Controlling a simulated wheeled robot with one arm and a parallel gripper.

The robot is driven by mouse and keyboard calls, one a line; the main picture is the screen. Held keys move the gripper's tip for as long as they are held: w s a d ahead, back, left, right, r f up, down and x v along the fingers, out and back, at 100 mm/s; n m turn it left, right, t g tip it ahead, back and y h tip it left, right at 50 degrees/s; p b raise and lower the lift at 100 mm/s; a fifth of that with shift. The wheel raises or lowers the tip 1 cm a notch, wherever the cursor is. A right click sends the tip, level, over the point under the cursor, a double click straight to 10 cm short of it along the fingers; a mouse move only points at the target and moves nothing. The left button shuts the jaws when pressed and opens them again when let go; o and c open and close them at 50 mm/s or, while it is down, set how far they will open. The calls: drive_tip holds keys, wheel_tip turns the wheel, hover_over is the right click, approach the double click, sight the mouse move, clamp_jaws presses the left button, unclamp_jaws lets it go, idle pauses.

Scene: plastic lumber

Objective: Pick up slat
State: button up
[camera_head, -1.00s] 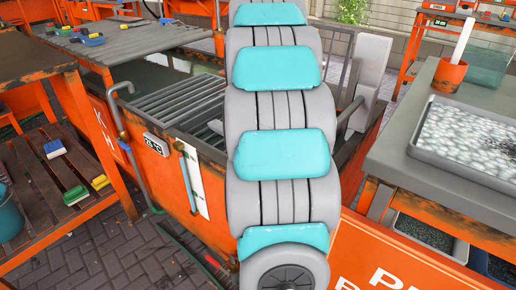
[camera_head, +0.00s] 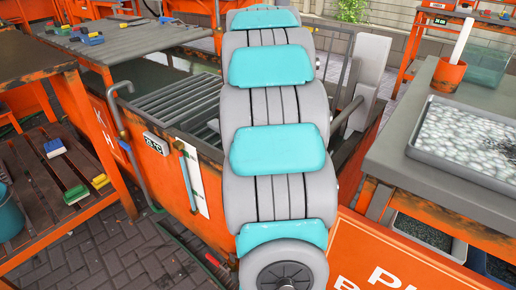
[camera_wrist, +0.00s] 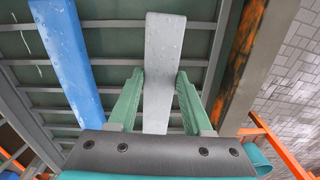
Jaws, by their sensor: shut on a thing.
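The fingers are shut on the slat, one on each side. The slat's near part narrows between the fingers and ends out of sight behind the dark gripper body. A wet blue slat (camera_wrist: 64,50) lies to the left, apart from the fingers. In the head view my own arm covers the middle, and the gripper and held slat are hidden behind it.
Below the slats is a grey barred rack (camera_wrist: 110,45). A rusty orange-brown beam (camera_wrist: 243,65) runs along its right. In the head view, an orange tank (camera_head: 180,185) stands behind my arm, a bench with a grey tray (camera_head: 425,150) is right, and a wooden-shelved rack (camera_head: 40,165) is left.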

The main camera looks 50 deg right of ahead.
clamp_jaws()
